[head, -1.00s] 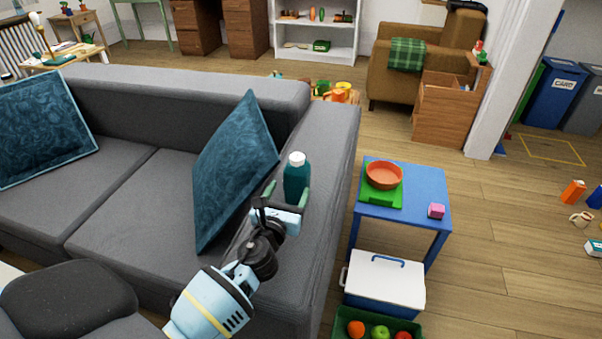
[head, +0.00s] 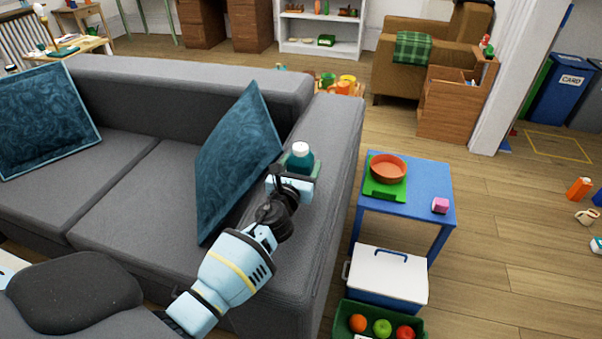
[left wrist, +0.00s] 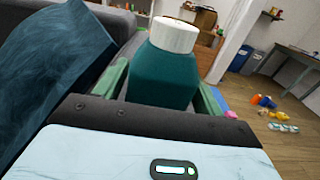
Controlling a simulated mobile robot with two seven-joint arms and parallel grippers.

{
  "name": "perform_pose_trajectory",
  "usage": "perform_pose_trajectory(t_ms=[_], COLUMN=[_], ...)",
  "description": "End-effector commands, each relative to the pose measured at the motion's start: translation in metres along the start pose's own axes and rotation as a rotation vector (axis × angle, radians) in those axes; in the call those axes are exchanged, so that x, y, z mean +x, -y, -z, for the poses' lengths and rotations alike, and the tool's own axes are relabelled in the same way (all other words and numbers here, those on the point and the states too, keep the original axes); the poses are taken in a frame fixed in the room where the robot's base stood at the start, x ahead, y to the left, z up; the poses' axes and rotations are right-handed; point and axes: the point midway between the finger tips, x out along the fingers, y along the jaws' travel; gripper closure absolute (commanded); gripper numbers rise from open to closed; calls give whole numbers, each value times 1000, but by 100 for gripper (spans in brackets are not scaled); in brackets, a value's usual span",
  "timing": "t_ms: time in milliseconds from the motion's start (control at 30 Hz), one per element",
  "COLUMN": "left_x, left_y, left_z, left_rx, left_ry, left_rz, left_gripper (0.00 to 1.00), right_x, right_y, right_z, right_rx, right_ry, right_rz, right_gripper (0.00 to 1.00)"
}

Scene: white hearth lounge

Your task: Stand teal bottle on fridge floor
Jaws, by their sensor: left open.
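The teal bottle (head: 301,160) with a white cap stands upright on the grey sofa's right armrest. It also shows in the left wrist view (left wrist: 163,75), large and close. My left gripper (head: 299,172) is open, with its green fingers on either side of the bottle. In the left wrist view a finger (left wrist: 118,78) shows left of the bottle and another to its right. I cannot tell whether they touch it. The gripper body hides the bottle's lower part. My right gripper is not in view. No fridge is clearly seen.
A teal cushion (head: 238,160) leans close to the left of my arm on the sofa (head: 140,190). Right of the armrest stand a blue table (head: 425,180) with an orange bowl (head: 388,168), a white-lidded cooler (head: 388,275) and a fruit crate (head: 350,308).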

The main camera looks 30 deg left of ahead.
Motion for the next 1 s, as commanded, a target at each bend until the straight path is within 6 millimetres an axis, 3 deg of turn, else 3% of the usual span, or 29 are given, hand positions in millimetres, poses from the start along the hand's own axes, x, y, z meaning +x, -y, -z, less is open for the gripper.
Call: perform_pose_trajectory(t_ms=[300, 700, 1000], left_x=[4, 4, 4], left_y=[0, 0, 0], left_z=[-1, -2, -8], left_rx=[0, 0, 0], left_ry=[1, 4, 5], left_rz=[1, 1, 1], left_gripper=[32, 83, 83], right_x=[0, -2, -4], right_y=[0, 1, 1], right_z=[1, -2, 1], right_rx=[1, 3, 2], right_ry=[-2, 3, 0], right_rz=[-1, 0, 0], right_gripper=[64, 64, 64])
